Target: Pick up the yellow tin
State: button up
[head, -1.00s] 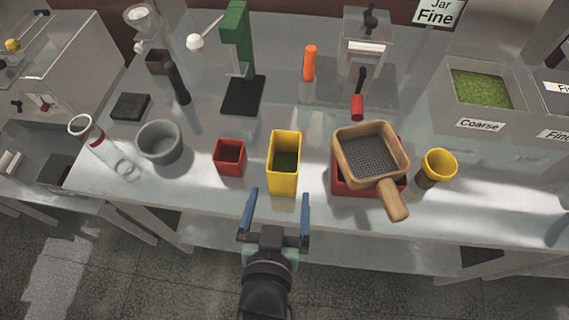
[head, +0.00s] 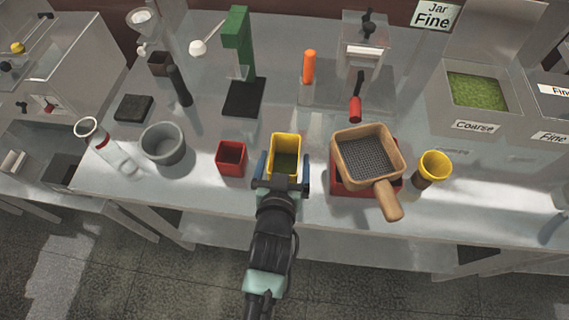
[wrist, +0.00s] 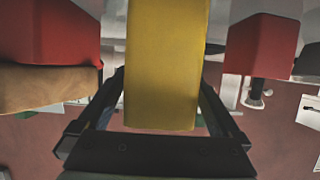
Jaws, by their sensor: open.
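The yellow tin (head: 285,142) stands upright near the front edge of the table, with something dark green inside. My gripper (head: 284,160) is open, with one blue finger at the left side of the tin and one at the right. My gripper's palm hides the tin's lower front in the head view. In the wrist view the yellow tin (wrist: 167,60) fills the middle between the two fingers. I cannot tell whether the fingers touch it.
A red tin (head: 231,157) stands close on the left. On the right, a wooden sieve (head: 369,153) rests on a red box (head: 350,186), its handle sticking out frontward. A yellow cup (head: 434,165) and a grey bowl (head: 163,146) stand further out.

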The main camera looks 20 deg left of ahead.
jog(key=shift+w+f, duration=0.1)
jog(key=shift+w, duration=0.15)
jog(key=shift+c, duration=0.2)
jog(key=c, duration=1.4)
